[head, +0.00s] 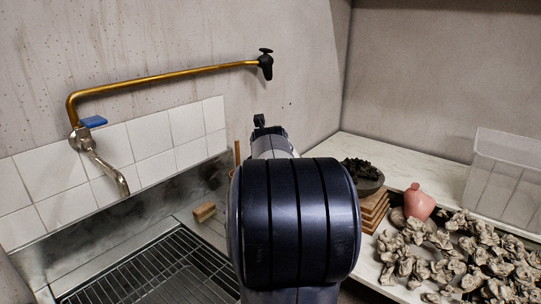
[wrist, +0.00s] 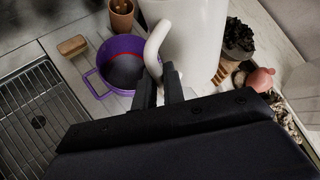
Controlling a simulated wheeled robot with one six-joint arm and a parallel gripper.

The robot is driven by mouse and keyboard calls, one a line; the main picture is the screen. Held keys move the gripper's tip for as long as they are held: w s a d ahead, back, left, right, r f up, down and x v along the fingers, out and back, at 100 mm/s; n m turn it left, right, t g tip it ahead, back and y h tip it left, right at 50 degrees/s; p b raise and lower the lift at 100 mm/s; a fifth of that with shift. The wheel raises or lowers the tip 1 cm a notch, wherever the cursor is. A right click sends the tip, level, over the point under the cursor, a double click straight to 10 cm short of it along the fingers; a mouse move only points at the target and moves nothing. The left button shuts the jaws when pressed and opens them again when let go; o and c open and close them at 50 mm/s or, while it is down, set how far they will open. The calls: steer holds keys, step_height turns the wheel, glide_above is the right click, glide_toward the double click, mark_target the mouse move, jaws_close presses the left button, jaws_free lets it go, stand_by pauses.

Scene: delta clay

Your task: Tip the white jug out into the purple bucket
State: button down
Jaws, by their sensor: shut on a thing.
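In the wrist view, the white jug (wrist: 197,38) is large and close, at the top middle. My gripper (wrist: 160,88) is shut on its curved white handle (wrist: 155,45). The purple bucket (wrist: 93,78) is just left of the jug and lower in the scene, with its open mouth partly in view and a handle on its left side. Its inside looks dark with a small red mark. In the head view my own arm hides the gripper, the jug and the bucket.
A sink grid (head: 150,270) lies left, below a brass tap (head: 160,80). A brown cup (wrist: 121,14) and wooden block (wrist: 72,46) are near the bucket. Right are a dark bowl (head: 368,184), stacked boards (head: 375,212), a pink vase (head: 418,203), many clay pieces (head: 450,255) and a clear bin (head: 505,180).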

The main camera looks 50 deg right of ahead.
steer(key=shift+w+f+m+t+b, duration=0.1)
steer(key=shift+f+m+t+b, duration=0.4)
steer(key=shift+b, duration=0.4)
steer(key=t+b, duration=0.1)
steer(key=b, duration=0.2)
steer(key=w+m+t+y+b, duration=0.1)
steer(key=b, duration=0.2)
steer(key=a+f+m+t+b, duration=0.1)
steer(key=b, duration=0.1)
steer(key=shift+w+t+b, duration=0.3)
steer(key=shift+b, duration=0.1)
steer(key=shift+y, duration=0.3)
